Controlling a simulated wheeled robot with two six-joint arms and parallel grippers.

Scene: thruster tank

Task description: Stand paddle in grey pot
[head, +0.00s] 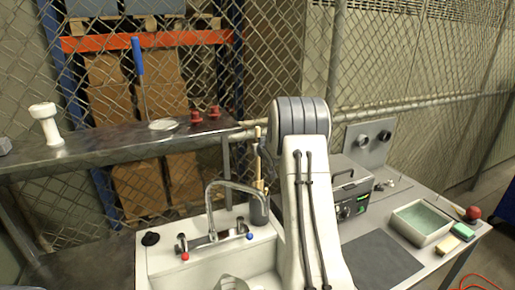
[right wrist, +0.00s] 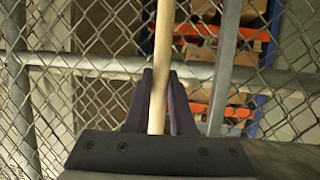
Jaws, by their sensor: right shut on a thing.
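The paddle, a pale wooden stick, stands roughly upright in the head view (head: 258,172), just left of my right arm. In the right wrist view the paddle (right wrist: 163,45) runs up between the two dark fingers. My right gripper (right wrist: 160,90) is shut on it. The grey pot (head: 259,209) is a dark cylinder at the back right corner of the sink, directly below the paddle in the picture. The paddle's lower end meets the pot's rim in the picture; I cannot tell whether it is inside. My left gripper is not in view.
The sink (head: 155,258) with its curved faucet (head: 222,187) lies left of my arm. A metal shelf (head: 100,149) and mesh fence are behind. To the right are a grey machine (head: 351,190), a tray (head: 400,218), sponges and a red ball (head: 473,213).

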